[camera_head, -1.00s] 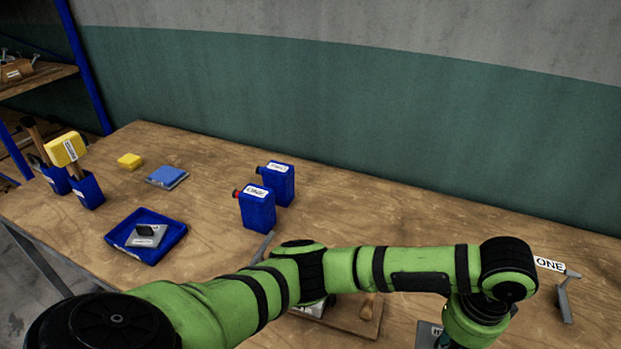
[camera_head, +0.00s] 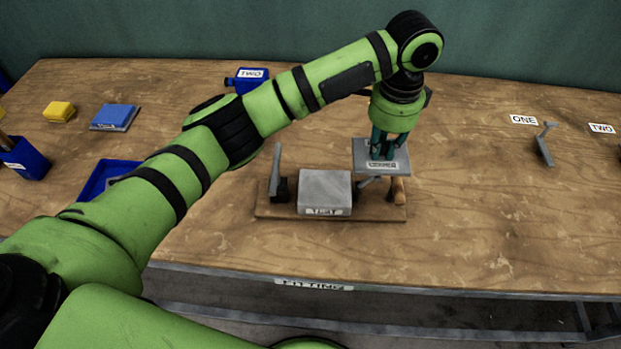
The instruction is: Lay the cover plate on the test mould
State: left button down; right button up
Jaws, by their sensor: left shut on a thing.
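The test mould (camera_head: 325,187) is a grey block with a label on its front. It sits on a wooden base (camera_head: 280,212) near the middle of the table, between metal parts of a press. My left gripper (camera_head: 383,150) is shut on the cover plate (camera_head: 399,160), a flat grey plate with a label. The plate is held roughly level above the right end of the base, to the right of the mould and apart from it. A wooden handle (camera_head: 398,190) shows partly below the plate. My right gripper is not in view.
A blue tray (camera_head: 97,180) is partly hidden behind my left arm. A blue container (camera_head: 250,75), a blue block (camera_head: 115,114), a yellow block (camera_head: 59,111) and a blue holder (camera_head: 25,160) stand left. A metal bracket (camera_head: 544,146) stands right. The table's front right is clear.

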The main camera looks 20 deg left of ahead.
pick_arm(q)
jog(key=s+a+f+p, duration=0.1)
jog(key=a+f, duration=0.1)
jog(key=a, duration=0.1)
jog(key=s+a+f+p, duration=0.1)
jog(key=a+f, duration=0.1)
jog(key=a, duration=0.1)
jog(key=a+f+p, duration=0.1)
jog(key=a, duration=0.2)
jog(key=shift+s+a+f+p, duration=0.35)
jog(key=shift+s+f, duration=0.05)
jog(key=shift+s+a+f, duration=0.1)
jog(key=shift+a+f, duration=0.1)
jog(key=shift+f, duration=0.25)
notch_tip(320, 180, down, 4)
jog(key=shift+r+p, duration=0.2)
jog(key=shift+p, duration=0.55)
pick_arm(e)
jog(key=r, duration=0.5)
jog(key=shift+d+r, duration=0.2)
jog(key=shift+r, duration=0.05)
pick_arm(q)
jog(key=shift+f, duration=0.1)
jog(key=c, duration=1.6)
grip_release()
jog(key=shift+f, duration=0.1)
jog(key=o, duration=0.4)
jog(key=shift+o, duration=0.2)
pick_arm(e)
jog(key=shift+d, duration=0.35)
